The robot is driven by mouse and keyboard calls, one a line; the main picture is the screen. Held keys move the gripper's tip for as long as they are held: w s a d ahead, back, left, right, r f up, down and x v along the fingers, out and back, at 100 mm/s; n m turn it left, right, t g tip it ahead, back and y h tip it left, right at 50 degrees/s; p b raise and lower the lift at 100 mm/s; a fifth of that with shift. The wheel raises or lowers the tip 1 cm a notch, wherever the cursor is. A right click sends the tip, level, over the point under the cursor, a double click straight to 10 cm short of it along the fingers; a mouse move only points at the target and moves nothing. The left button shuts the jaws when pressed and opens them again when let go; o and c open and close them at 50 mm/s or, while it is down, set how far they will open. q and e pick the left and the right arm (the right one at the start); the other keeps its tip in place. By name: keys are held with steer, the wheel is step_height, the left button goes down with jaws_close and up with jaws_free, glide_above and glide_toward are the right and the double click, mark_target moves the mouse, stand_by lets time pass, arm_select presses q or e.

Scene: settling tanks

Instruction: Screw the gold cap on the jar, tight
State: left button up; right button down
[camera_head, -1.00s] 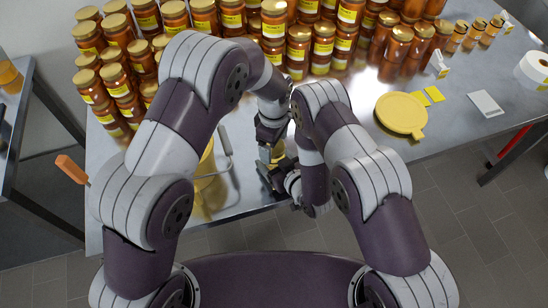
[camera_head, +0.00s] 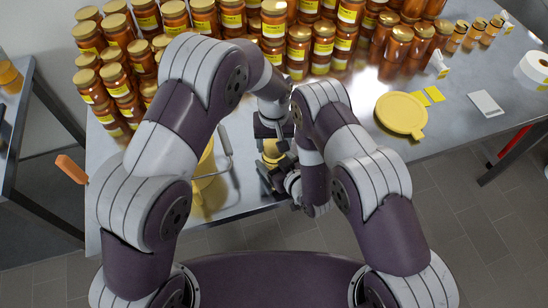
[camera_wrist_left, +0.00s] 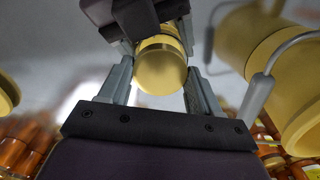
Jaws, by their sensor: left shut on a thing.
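The gold cap (camera_wrist_left: 160,70) shows its round face between the fingers of my left gripper (camera_wrist_left: 155,88) in the left wrist view. In the head view my left gripper (camera_head: 271,138) is shut on the cap (camera_head: 272,150), near the table's front edge. My right gripper (camera_head: 277,174) is just in front of and below it, and its dark parts show beyond the cap in the left wrist view. The jar is largely hidden behind the cap and the grippers. I cannot tell how tightly the right fingers close or how the cap sits on the jar.
Rows of filled jars (camera_head: 298,50) stand at the back of the metal table. A large yellow container (camera_head: 205,170) with a metal handle is left of the grippers. A yellow round lid (camera_head: 401,114) lies to the right. The table's right middle is fairly clear.

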arm_select(q)
steer(key=shift+m, duration=0.5)
steer(key=o, duration=1.2)
steer(key=shift+r, duration=2.25)
